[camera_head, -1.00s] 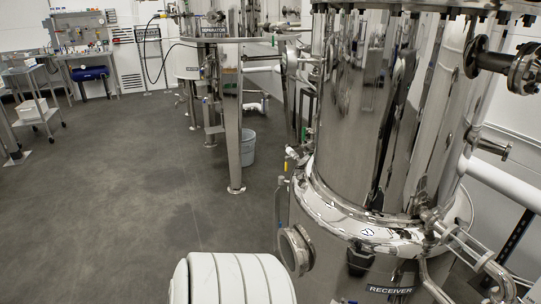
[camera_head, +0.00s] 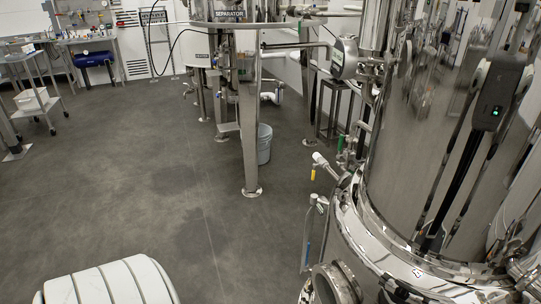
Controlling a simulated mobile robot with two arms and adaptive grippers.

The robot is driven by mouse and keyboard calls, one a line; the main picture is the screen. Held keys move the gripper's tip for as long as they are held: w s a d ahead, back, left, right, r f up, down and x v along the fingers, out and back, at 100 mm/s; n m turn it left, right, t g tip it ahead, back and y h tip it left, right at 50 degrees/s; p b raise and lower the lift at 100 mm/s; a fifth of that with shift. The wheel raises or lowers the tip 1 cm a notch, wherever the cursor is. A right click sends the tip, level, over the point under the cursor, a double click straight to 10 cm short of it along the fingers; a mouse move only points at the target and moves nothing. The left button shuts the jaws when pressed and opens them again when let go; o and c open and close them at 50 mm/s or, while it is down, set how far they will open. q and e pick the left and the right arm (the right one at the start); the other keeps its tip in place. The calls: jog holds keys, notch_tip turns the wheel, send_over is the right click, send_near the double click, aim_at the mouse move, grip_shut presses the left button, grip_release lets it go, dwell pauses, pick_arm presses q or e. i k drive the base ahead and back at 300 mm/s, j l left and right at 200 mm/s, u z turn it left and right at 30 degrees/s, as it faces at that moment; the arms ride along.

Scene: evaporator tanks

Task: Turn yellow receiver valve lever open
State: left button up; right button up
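The receiver tank (camera_head: 425,150) is a large polished steel vessel filling the right side of the head view. A small valve (camera_head: 322,160) sticks out from its left side above the lower flange. A short yellow lever (camera_head: 313,173) hangs down from that valve, pointing roughly straight down. It is small, and I cannot tell from its look alone whether the valve is open or closed. Neither of my grippers is in view.
A round port (camera_head: 335,285) juts from the receiver at the bottom. A pipe with a blue handle (camera_head: 307,255) hangs left of it. The separator stand's steel leg (camera_head: 249,130) and a grey bucket (camera_head: 264,145) stand behind. The floor at left is open.

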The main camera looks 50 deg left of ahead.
aim_at(314, 172)
jog(key=i+j, duration=0.1)
jog(key=j, duration=0.25)
jog(key=i+j+u, duration=0.1)
jog(key=j, duration=0.3)
jog(key=i+j, duration=0.15)
jog(key=j, duration=0.2)
jog(key=i+j+u, duration=0.1)
jog(key=j, duration=0.25)
jog(key=i+j, duration=0.1)
jog(key=j, duration=0.25)
jog(key=i+j+u, duration=0.1)
jog(key=j, duration=0.25)
jog(key=i+j, duration=0.15)
jog(key=j, duration=0.2)
jog(key=i+j, duration=0.15)
jog(key=j, duration=0.25)
jog(key=i+j, duration=0.2)
jog(key=j, duration=0.15)
